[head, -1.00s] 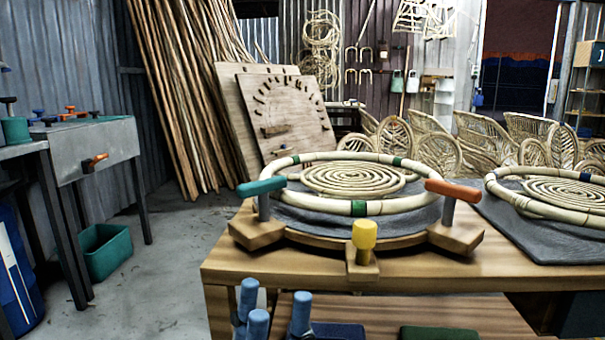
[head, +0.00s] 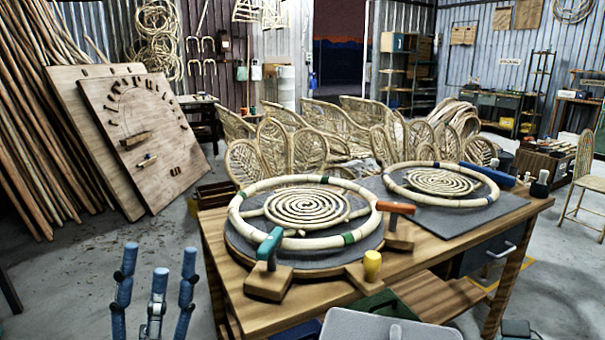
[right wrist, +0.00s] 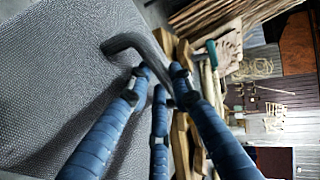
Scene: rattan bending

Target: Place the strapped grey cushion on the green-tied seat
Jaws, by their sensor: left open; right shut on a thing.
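The green-tied seat (head: 347,239) is a round rattan ring with green ties and a coiled centre, lying on a round grey pad on the workbench. A grey slab at the bottom edge of the head view, partly cut off, looks like the grey cushion (head: 365,327). In the right wrist view the woven grey cushion (right wrist: 60,75) fills the left side. My right gripper (right wrist: 165,80) is shut on its dark bent strap (right wrist: 135,43). My left gripper (head: 155,262), with blue fingers, is open and empty, left of the workbench.
Clamps with a teal handle (head: 269,243), an orange handle (head: 396,207) and a yellow knob (head: 372,264) surround the seat. A blue-tied seat (head: 400,188) lies on a grey mat at right. Rattan chair frames (head: 310,150) stand behind the workbench (head: 232,290).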

